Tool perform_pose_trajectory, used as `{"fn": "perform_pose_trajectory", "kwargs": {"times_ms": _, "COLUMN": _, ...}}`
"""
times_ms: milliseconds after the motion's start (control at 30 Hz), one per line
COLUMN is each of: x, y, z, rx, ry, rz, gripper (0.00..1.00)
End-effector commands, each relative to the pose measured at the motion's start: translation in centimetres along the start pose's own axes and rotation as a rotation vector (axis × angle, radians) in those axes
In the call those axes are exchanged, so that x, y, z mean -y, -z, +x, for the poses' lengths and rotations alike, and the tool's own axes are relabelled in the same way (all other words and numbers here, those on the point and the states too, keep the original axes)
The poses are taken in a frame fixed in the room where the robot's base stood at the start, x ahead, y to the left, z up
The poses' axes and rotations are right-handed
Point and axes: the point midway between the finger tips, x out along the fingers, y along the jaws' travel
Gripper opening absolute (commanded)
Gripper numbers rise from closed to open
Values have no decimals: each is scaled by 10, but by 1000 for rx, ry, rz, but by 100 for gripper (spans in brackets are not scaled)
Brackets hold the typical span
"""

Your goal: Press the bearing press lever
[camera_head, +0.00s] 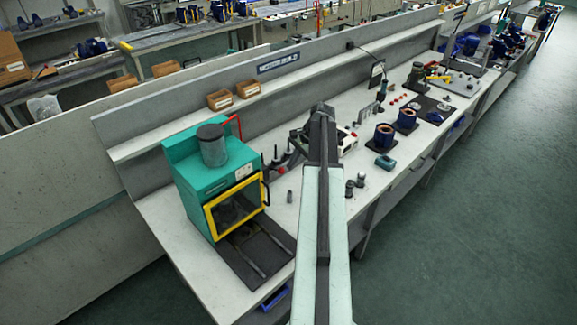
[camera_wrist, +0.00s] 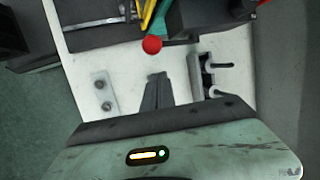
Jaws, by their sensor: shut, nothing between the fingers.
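A green press-like machine (camera_head: 205,165) with a yellow-framed front window stands on the near part of the bench. A thin red lever (camera_head: 238,124) sticks up at its top right side. In the wrist view a round red knob (camera_wrist: 152,44) shows at the top, beside yellow and teal parts; I cannot tell for certain that it belongs to that lever. My gripper (camera_wrist: 157,80) is shut and empty, below the knob in the picture and apart from it. In the head view my arm reaches over the bench, right of the machine, and hides its own fingertips.
A dark mat (camera_head: 256,254) with rods lies before the machine. Small metal parts (camera_head: 355,185) and a teal block (camera_head: 385,162) lie right of my arm. A plate with two bolts (camera_wrist: 103,92) and a grey bracket (camera_wrist: 196,76) flank my fingers. Open floor lies right.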

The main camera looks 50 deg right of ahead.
Motion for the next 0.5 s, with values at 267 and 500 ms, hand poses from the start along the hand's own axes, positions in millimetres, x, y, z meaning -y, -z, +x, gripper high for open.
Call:
{"fn": "perform_pose_trajectory", "kwargs": {"times_ms": 267, "x": 26, "y": 10, "z": -45, "rx": -1, "ry": 1, "rz": 1, "gripper": 0}}
{"fn": "perform_pose_trajectory", "kwargs": {"times_ms": 500, "x": 50, "y": 12, "z": -82, "rx": 0, "ry": 0, "rz": 1, "gripper": 0}}
